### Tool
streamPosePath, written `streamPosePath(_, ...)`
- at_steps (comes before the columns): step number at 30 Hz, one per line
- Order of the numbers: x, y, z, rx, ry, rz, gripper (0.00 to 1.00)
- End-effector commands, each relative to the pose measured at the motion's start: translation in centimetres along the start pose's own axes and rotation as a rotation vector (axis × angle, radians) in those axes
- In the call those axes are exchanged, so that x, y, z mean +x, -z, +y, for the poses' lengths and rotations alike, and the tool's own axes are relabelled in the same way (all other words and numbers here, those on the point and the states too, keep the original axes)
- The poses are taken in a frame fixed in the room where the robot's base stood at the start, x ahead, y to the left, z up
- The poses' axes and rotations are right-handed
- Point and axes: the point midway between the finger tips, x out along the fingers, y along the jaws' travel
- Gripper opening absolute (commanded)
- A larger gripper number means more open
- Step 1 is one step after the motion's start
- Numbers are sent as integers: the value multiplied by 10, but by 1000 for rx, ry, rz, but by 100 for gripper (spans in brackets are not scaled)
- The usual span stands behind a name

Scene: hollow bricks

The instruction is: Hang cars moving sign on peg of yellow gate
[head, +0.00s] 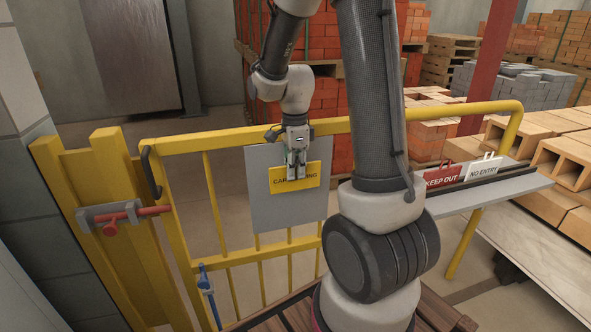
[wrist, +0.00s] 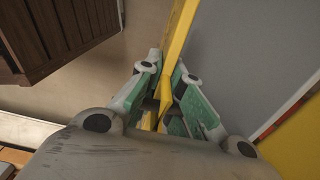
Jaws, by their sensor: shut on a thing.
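The yellow CARS MOVING sign (head: 314,178) is upright in front of a grey panel (head: 265,207) on the yellow gate (head: 400,117). My gripper (head: 296,176) is shut on the sign and covers the middle of its lettering. In the wrist view the sign (wrist: 181,35) shows as a thin yellow strip between my green-padded fingers (wrist: 163,100). The grey panel (wrist: 245,50) lies to its right, with a gap visible between them. I see no peg; it may be hidden behind the sign or my gripper.
A grey shelf (head: 500,190) at the gate's right holds a red KEEP OUT sign (head: 441,177) and a white NO ENTRY sign (head: 482,171). A red-handled latch (head: 130,214) is at the left post. Blue hardware (head: 206,285) is low on the gate. Brick stacks (head: 325,130) stand behind.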

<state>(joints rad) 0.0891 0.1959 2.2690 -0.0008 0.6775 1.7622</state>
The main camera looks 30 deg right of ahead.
Motion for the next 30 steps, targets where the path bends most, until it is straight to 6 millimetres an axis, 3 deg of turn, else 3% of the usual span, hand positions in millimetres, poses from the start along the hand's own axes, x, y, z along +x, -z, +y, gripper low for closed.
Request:
streamPosePath(11, 0, -2, 0, 0, 2, -2, 0)
streamPosePath(12, 0, -2, 0, 0, 2, -2, 11)
streamPosePath(16, 0, -2, 0, 0, 1, -2, 33)
streamPosePath(30, 0, -2, 0, 0, 1, -2, 33)
